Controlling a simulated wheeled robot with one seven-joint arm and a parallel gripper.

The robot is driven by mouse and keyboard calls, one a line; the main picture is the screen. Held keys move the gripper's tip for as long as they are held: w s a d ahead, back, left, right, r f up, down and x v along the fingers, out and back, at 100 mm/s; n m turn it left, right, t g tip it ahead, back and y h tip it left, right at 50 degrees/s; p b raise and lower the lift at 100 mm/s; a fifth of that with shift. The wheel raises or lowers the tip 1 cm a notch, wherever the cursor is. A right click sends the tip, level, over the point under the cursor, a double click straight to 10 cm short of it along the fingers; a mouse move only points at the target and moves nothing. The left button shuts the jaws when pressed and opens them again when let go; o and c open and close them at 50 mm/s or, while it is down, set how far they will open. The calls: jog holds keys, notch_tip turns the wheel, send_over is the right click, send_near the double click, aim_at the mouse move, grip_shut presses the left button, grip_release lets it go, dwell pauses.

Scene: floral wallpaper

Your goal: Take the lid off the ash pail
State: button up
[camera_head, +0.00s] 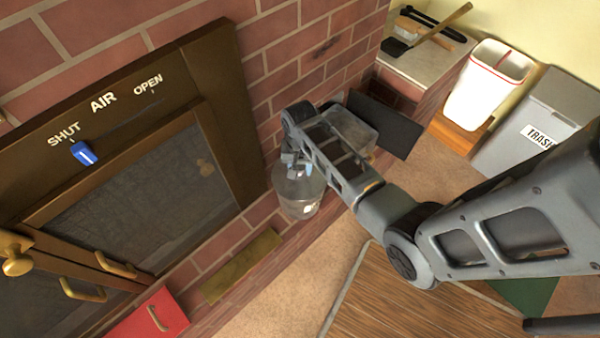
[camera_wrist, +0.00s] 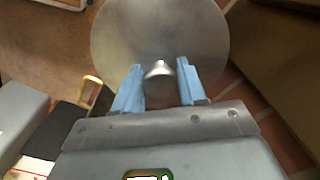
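The ash pail (camera_head: 299,197) is a grey metal bucket on the floor beside the brick wall, partly hidden by my arm in the head view. Its round metal lid (camera_wrist: 112,38) fills the top middle of the wrist view, with a small metal knob (camera_wrist: 159,72) at its centre. My gripper (camera_head: 296,160) is over the pail. In the wrist view its two blue fingers (camera_wrist: 160,68) stand on either side of the knob, very close to it. I cannot tell whether they press on it. The lid seems to be on the pail, but its rim is mostly hidden.
A stove door with a blue air slider (camera_head: 84,152) is at the left. A red box (camera_head: 158,318) lies below it. A white bin (camera_head: 488,85) and a grey trash bin (camera_head: 534,125) stand at the right. The floor (camera_head: 290,285) in front of the pail is clear.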

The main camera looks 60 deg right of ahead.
grip_shut()
jog(key=shift+r, duration=0.55)
notch_tip(320, 180, up, 3)
jog(key=shift+f, duration=0.15)
jog(key=s+d+r, duration=0.7)
jog(key=s+d, duration=0.1)
jog(key=shift+s, duration=0.3)
jog(key=shift+r+p, duration=0.15)
jog(key=shift+p, duration=0.15)
notch_tip(320, 180, up, 5)
jog(key=p, duration=0.5)
jog(key=shift+p, duration=0.3)
